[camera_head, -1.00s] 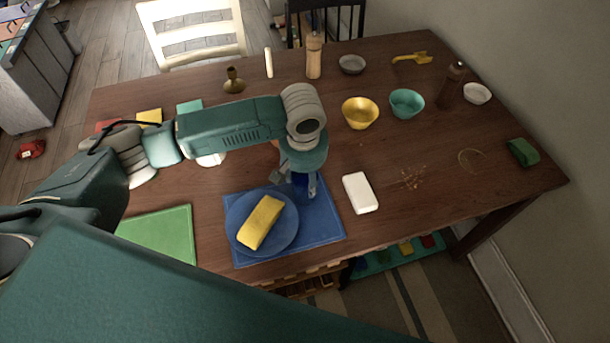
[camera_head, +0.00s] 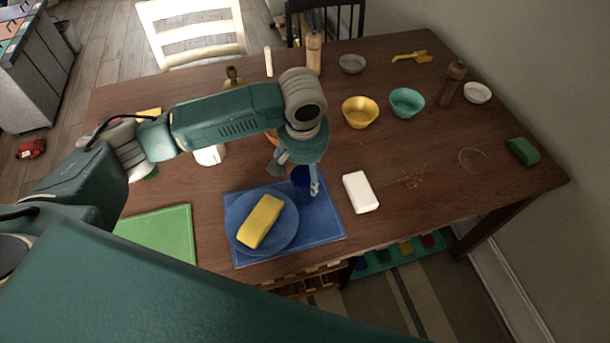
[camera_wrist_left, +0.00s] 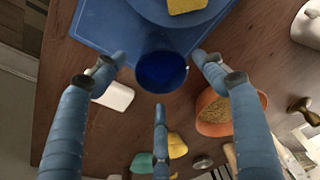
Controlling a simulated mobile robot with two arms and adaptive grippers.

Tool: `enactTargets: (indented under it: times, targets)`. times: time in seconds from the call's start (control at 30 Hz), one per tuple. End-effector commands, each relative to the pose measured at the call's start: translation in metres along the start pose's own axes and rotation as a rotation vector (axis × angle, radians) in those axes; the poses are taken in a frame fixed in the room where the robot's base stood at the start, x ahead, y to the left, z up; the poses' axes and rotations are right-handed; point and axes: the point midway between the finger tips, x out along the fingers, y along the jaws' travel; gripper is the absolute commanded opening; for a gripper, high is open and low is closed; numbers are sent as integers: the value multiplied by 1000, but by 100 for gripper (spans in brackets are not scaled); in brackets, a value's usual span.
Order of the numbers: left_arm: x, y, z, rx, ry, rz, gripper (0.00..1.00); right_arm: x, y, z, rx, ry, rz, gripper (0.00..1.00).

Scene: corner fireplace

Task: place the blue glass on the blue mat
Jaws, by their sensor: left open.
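The blue glass (camera_head: 301,181) stands upright at the far right corner of the blue mat (camera_head: 325,222), beside the blue plate. In the left wrist view the glass (camera_wrist_left: 161,73) overlaps the mat (camera_wrist_left: 97,25), and its base appears to be over the mat near the edge. My left gripper (camera_head: 295,178) is open above and around the glass. In the left wrist view its fingers (camera_wrist_left: 158,82) are spread apart, with gaps between them and the glass. Part of the glass is hidden by the gripper in the head view. My right gripper is not in view.
The blue plate (camera_head: 240,232) with a yellow sponge (camera_head: 260,221) fills much of the mat. A white block (camera_head: 360,192) lies just right of it. An orange bowl (camera_wrist_left: 214,113) is near the gripper. A green mat (camera_head: 160,235) lies left.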

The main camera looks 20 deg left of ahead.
Motion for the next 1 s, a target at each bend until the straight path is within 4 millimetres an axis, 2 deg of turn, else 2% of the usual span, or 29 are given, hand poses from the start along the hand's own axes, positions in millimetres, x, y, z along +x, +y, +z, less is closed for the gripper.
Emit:
enactTargets:
  times: [0.2,0.4,0.6,1.0]
  targets:
    - [-49,1,-1,2,4,3,71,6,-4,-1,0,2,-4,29]
    - [-79,1,-1,1,3,3,71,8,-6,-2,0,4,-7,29]
    - [-89,0,0,1,0,1,71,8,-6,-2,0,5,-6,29]
    - [-88,0,0,0,0,0,71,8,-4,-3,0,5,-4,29]
